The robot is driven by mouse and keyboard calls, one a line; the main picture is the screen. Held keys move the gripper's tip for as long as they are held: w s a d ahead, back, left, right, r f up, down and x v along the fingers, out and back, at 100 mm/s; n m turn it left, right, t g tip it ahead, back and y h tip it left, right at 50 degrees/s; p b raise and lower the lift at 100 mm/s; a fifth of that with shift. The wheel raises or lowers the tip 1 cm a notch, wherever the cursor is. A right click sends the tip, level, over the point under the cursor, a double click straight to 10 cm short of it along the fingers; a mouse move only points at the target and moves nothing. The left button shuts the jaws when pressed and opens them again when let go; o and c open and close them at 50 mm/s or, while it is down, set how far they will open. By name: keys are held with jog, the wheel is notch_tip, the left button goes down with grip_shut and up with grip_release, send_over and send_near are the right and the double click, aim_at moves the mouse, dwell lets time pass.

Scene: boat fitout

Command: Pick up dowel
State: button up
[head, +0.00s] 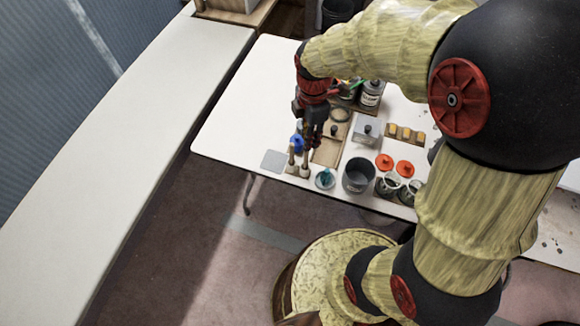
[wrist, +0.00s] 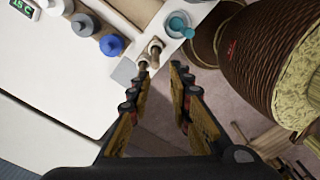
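Two upright wooden dowels (head: 291,155) stand in a small holder at the near edge of the white table. In the wrist view the dowels (wrist: 155,50) show end-on, just beyond my fingertips. My gripper (head: 312,138) points down over the table beside the dowels. In the wrist view my gripper (wrist: 161,74) has its two fingers apart with nothing between them. The left fingertip is close to one dowel; I cannot tell if it touches. The dowels' lower ends are partly hidden.
A blue-capped bottle (head: 297,143) stands close behind the dowels. A flat grey square (head: 273,160) lies left. The table's left part is clear.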

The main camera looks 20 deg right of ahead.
aim_at(306, 156)
jog(key=shift+w+a+r+n, duration=0.1)
jog(key=shift+w+a+n, duration=0.05)
jog(key=shift+n, duration=0.35)
jog(key=shift+w+a+r+n, duration=0.1)
jog(key=shift+a+n, duration=0.05)
jog(key=shift+n, duration=0.35)
jog(key=n, duration=0.2)
jog(key=shift+w+n, duration=0.15)
jog(key=shift+n, duration=0.25)
notch_tip(306, 156, down, 7)
jog(key=shift+d+r+b, duration=0.1)
jog(key=shift+b, duration=1.15)
jog(key=shift+d+f+b, duration=0.2)
jog(key=shift+f+b, duration=1)
jog(key=shift+f, duration=1.45)
jog(key=shift+r, duration=0.1)
jog(key=c, duration=0.4)
grip_shut()
